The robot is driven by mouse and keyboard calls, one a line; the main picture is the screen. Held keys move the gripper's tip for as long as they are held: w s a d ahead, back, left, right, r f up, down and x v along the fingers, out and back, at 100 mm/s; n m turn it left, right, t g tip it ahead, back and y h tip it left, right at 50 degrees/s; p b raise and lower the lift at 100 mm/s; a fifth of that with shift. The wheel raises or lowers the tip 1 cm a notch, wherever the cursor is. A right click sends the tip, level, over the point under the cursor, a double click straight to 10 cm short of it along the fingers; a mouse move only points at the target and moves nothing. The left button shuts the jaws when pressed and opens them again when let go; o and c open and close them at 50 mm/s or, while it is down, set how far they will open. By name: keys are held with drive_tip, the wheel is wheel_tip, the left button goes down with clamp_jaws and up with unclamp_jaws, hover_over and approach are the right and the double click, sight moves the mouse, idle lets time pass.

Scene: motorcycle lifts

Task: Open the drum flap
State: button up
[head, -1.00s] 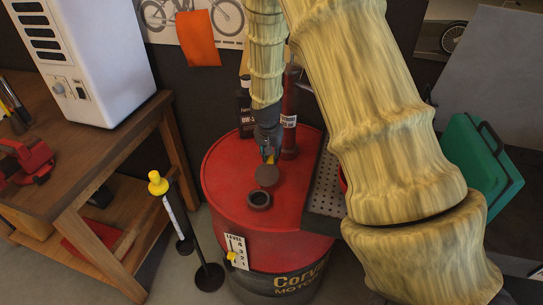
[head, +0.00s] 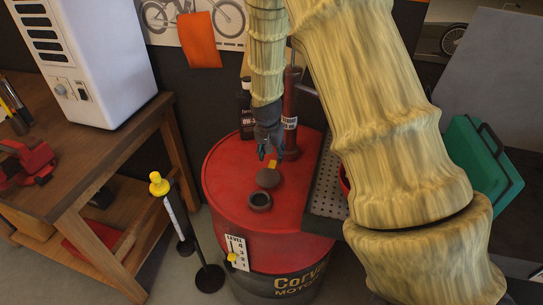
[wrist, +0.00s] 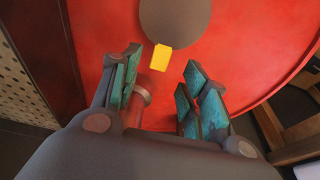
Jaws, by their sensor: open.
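The red drum (head: 230,175) stands in the middle of the head view. The flap's yellow tab (head: 273,163) points away from the hole. In the wrist view, the flap (wrist: 176,20) is at the top and the tab (wrist: 160,58) is just beyond the fingertips. My gripper (head: 268,155) is open and empty above the drum top, close behind the tab. Its teal fingers (wrist: 160,72) are spread apart, with the tab clear of them.
A dark red cylinder (head: 292,115) and a dark bottle (head: 245,115) stand behind my gripper. A perforated tray (head: 327,185) is right of the drum. A level gauge (head: 237,252) is on its front. A yellow-topped post (head: 159,184) and a wooden bench (head: 95,190) are left.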

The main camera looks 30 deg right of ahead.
sight(269, 173)
drive_tip(key=v, duration=1)
drive_tip(key=shift+s+r, duration=0.15)
drive_tip(key=shift+r, duration=0.15)
drive_tip(key=shift+a, duration=0.15)
